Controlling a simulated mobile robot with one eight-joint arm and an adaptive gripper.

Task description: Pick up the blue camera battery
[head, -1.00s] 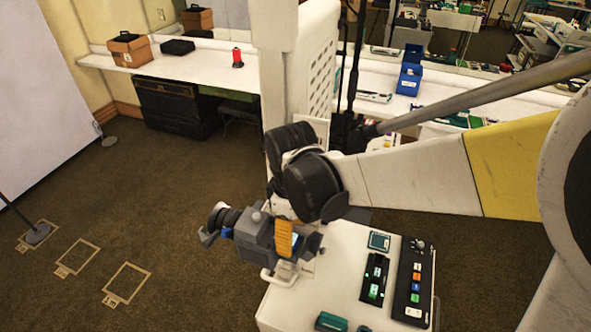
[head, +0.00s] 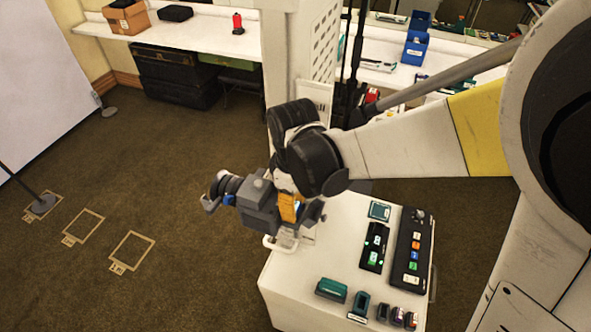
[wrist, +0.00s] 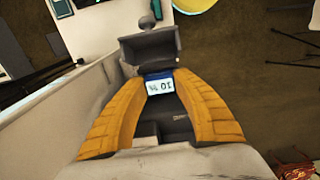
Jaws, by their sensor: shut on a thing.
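My gripper (head: 290,212) has orange fingers and is at the rear of a grey video camera (head: 258,208), by the left edge of the white cart. In the wrist view its fingers (wrist: 160,76) are closed on the sides of a blue battery (wrist: 152,77). The battery has a pale display that reads about "10 %", upside down. The grey camera body (wrist: 150,48) lies just beyond the battery; I cannot tell whether they touch. The fingers hide most of the battery in the head view.
The white cart (head: 335,240) bears a black charger (head: 373,247) with green lights, a black button panel (head: 413,250) and a teal-topped item (head: 379,210). Several small packs, including a teal one (head: 331,289), line its front. Brown carpet (head: 180,200) is open to the left.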

